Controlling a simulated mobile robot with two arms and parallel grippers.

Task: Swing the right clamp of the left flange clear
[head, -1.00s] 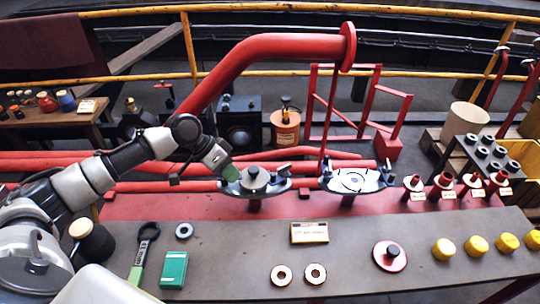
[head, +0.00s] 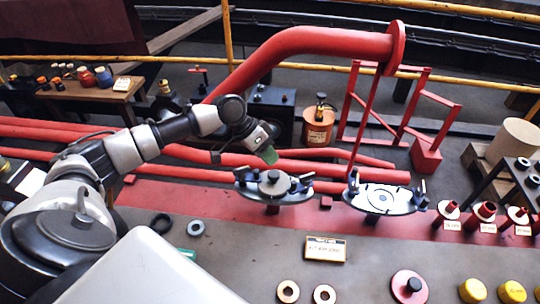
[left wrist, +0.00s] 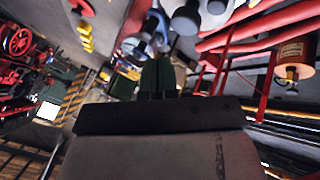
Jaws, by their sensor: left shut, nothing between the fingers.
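The left flange (head: 272,193) is a grey oval plate with a round dark knob in its middle, on a short red stub. Its right clamp (head: 306,182) is a small dark piece at the right end of the plate; its exact angle is hard to tell. A dark clamp also shows at the left end. My left gripper (head: 268,154) has green fingertips and is shut and empty. In the picture it sits just above the flange, up and left of the right clamp, apart from it. The shut green fingers (left wrist: 157,76) show in the left wrist view. My right gripper is out of view.
The right flange (head: 384,200) stands to the right with dark upright clamps at its ends. Red pipes (head: 340,172) run behind the flanges. A sign (head: 325,249) and loose rings (head: 288,291) lie on the grey bench in front. Red stubs stand further right.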

